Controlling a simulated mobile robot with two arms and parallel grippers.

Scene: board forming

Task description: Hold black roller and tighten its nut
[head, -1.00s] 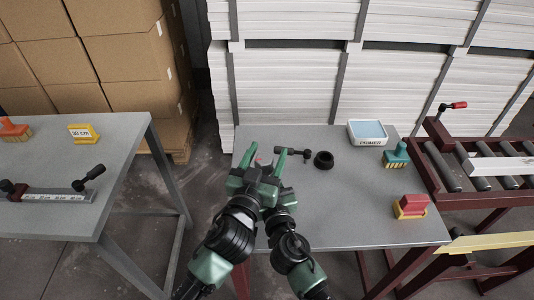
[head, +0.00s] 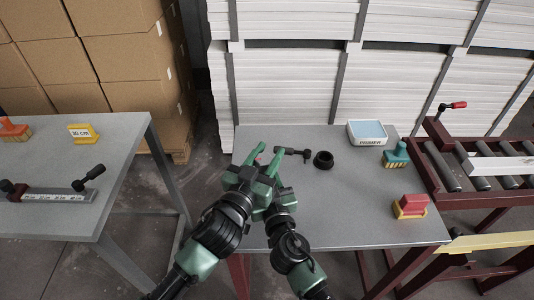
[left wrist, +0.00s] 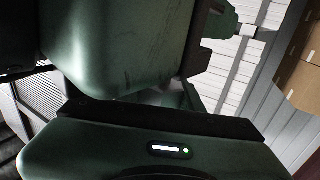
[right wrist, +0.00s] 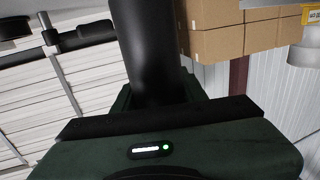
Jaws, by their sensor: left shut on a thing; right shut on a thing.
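The left wrist view is filled with green gripper housings, and the left fingertips' contact is hidden.
A black-handled tool (head: 291,152) and a black ring-like part (head: 323,160) lie on the table (head: 345,205). A primer tray (head: 367,133), a teal brush (head: 396,154) and a red-yellow block (head: 410,206) stand to the right. The front middle is clear.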

